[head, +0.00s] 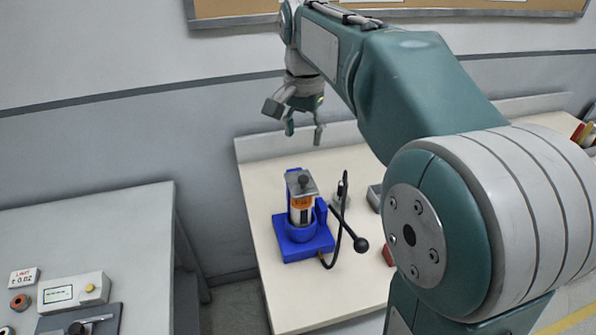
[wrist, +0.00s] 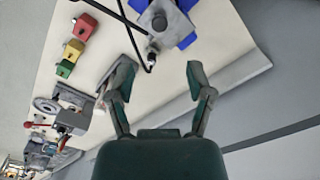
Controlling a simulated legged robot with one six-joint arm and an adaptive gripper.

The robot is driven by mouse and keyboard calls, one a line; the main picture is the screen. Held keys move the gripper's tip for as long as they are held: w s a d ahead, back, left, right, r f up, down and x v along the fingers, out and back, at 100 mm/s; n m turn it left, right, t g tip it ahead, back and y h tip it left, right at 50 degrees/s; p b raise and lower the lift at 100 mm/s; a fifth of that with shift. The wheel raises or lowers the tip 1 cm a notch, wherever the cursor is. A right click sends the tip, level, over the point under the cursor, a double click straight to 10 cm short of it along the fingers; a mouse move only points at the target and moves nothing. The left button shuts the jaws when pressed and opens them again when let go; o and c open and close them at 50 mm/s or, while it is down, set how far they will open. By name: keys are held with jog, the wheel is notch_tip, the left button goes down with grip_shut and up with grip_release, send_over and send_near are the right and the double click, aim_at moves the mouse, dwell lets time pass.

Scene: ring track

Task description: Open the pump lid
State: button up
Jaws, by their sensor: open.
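The pump (head: 301,215) stands upright on the light bench in the head view. It has a blue base, a clear and orange body, and a grey lid (head: 301,184) with a dark knob on top. The lid looks shut. A black lever with a ball end (head: 361,244) sticks out to its right. In the wrist view the pump's lid and knob (wrist: 159,22) show at the top edge, partly cut off. My gripper (head: 304,136) is open and empty, above and behind the pump in the head view. Its two fingers also show in the wrist view (wrist: 157,85), apart from the pump.
A black hose (head: 344,215) loops beside the pump. Red, yellow and green blocks (wrist: 75,48) and a vise-like tool (wrist: 72,105) lie on the bench. A second table (head: 130,225) with a gauge box stands at the left, across a gap. A wall is behind the bench.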

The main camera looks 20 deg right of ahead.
aim_at(303, 177)
notch_tip(303, 177, down, 10)
jog(key=shift+w+a+f, duration=0.1)
jog(key=shift+f, duration=0.05)
jog(key=shift+d+f, duration=0.2)
jog(key=shift+f, duration=0.05)
grip_shut()
